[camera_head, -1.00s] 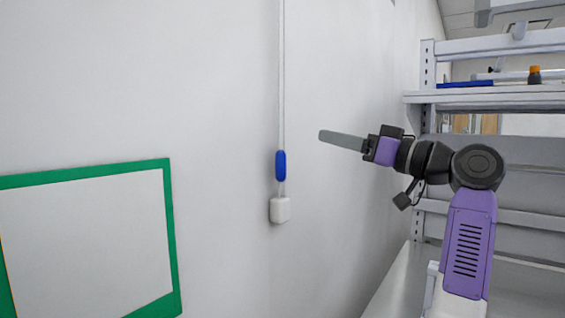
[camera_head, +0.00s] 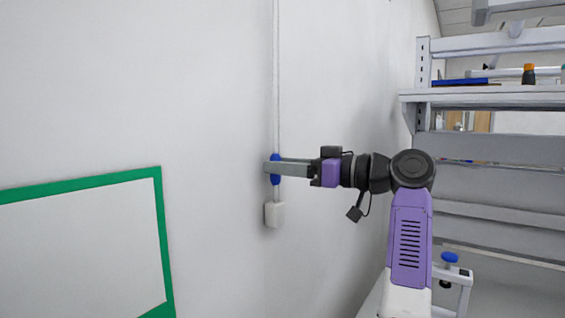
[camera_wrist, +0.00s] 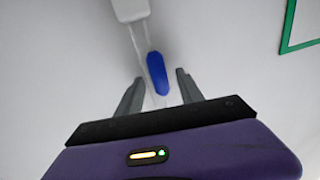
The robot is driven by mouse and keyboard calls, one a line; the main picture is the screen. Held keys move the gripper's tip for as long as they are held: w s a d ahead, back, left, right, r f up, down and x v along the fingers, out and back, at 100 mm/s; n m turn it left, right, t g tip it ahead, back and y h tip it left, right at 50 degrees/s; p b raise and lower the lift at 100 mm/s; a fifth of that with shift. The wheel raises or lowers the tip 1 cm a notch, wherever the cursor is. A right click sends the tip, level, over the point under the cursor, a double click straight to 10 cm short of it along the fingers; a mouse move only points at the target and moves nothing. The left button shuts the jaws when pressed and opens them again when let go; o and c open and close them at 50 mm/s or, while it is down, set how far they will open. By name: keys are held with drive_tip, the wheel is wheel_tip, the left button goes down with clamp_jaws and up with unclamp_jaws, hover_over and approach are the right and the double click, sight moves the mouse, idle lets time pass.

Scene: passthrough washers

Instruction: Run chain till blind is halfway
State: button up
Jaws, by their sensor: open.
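The chain (camera_head: 276,100) hangs as a thin pale double line down the wall. A blue grip piece (camera_head: 275,181) sits on it, just above a white box (camera_head: 274,214) on the wall. My gripper (camera_head: 272,168) is open at the height of the blue piece, with its fingers reaching to either side of it. In the wrist view the blue piece (camera_wrist: 157,73) lies between the two fingertips (camera_wrist: 160,80), with gaps on both sides. The white box (camera_wrist: 130,9) shows at the top there. The blind itself is not in view.
A green-framed white panel (camera_head: 159,235) is on the wall at lower left. A metal shelf unit (camera_head: 480,97) with small bottles stands on the right. A blue knob (camera_head: 450,257) shows at lower right. The wall between panel and chain is clear.

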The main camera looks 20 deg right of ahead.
drive_tip(key=shift+w+a, duration=0.1)
clamp_jaws()
idle(1.4)
